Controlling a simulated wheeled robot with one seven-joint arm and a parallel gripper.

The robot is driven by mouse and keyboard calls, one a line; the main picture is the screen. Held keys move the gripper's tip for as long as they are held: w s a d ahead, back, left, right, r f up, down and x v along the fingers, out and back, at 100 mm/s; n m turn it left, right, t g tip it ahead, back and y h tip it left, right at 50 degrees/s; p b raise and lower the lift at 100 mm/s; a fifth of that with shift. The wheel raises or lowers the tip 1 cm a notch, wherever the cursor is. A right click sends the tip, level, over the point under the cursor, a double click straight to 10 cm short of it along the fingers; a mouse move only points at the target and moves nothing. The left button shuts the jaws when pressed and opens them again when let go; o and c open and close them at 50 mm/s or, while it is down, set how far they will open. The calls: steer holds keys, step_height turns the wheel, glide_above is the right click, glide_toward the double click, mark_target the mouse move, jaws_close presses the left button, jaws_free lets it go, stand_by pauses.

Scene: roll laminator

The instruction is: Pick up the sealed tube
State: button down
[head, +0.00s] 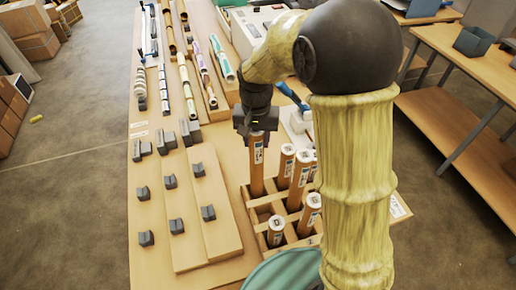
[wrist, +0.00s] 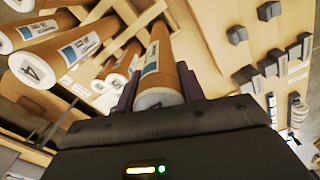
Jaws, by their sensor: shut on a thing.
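A brown cardboard tube (head: 257,165) with a white label stands upright in a corner cell of the wooden rack (head: 264,206). My gripper (head: 256,122) is above the rack, shut on the top of this tube. In the wrist view the tube (wrist: 158,62) lies between the two fingers of my gripper (wrist: 157,92), and its pale end cap faces the palm. Its lower end is hidden in the rack. Several similar capped tubes stand in other cells, among them one (head: 276,231) at the front.
Wooden boards with small grey blocks (head: 177,226) lie left of the rack. Rows of rolls (head: 187,88) lie at the back left. A teal round object (head: 285,272) is at the front edge. A second table (head: 455,45) stands at the right.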

step_height(320, 180, up, 6)
steer(key=shift+b, duration=0.65)
steer(key=shift+r, duration=0.25)
steer(key=shift+s, duration=0.15)
steer(key=shift+r, duration=0.1)
